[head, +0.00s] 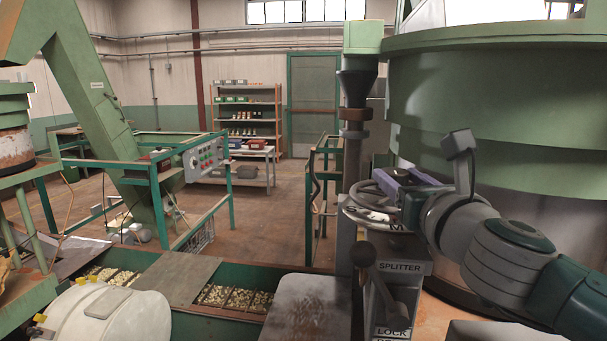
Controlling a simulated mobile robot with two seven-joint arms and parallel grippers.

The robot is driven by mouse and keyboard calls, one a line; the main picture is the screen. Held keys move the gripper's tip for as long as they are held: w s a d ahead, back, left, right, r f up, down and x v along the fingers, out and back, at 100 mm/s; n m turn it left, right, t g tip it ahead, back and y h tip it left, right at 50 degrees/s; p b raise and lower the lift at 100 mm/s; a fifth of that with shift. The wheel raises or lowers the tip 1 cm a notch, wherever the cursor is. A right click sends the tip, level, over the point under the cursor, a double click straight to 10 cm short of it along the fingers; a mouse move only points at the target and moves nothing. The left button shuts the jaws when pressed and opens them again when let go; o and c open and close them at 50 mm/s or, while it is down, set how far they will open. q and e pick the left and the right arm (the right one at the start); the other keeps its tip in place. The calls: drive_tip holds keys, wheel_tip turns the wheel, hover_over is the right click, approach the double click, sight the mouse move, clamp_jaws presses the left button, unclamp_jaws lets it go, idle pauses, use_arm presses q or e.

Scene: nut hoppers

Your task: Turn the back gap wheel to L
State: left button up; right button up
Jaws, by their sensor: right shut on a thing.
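Two grey handwheels stand close together at the splitter post, one behind the other. The back wheel (362,190) is partly hidden by my right gripper (388,190). The front wheel (352,212) sits just below and nearer, above the splitter box. My right arm reaches in from the right, and the gripper is shut on a wheel rim, which looks like the back one. The exact contact is hidden by the hand. A letter plate with dark marks shows under the hand, but I cannot read the wheel's setting. My left gripper is out of view.
A box marked SPLITTER (401,267) has a black-knobbed lever (364,255) with LOCK below. A large green tank (490,110) stands close behind my right arm. A green trough with nuts (235,297) runs at lower left.

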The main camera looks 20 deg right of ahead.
clamp_jaws()
drive_tip(key=shift+d+n+y, duration=0.1)
drive_tip(key=shift+n+y, duration=0.3)
drive_tip(key=shift+d+n+t+y, duration=0.15)
drive_tip(key=shift+n+t+y, duration=0.25)
drive_tip(key=shift+y, duration=0.5)
drive_tip(key=n+y, duration=0.2)
drive_tip(key=y, duration=0.1)
drive_tip(key=shift+d+f, duration=0.15)
drive_tip(key=shift+d, duration=0.05)
drive_tip(key=shift+d+n+y+b, duration=0.2)
drive_tip(key=shift+n+y+b, duration=1)
drive_tip(key=shift+y, duration=0.5)
drive_tip(key=shift+g+y, duration=0.3)
drive_tip(key=shift+y, duration=0.1)
drive_tip(key=shift+n, duration=0.3)
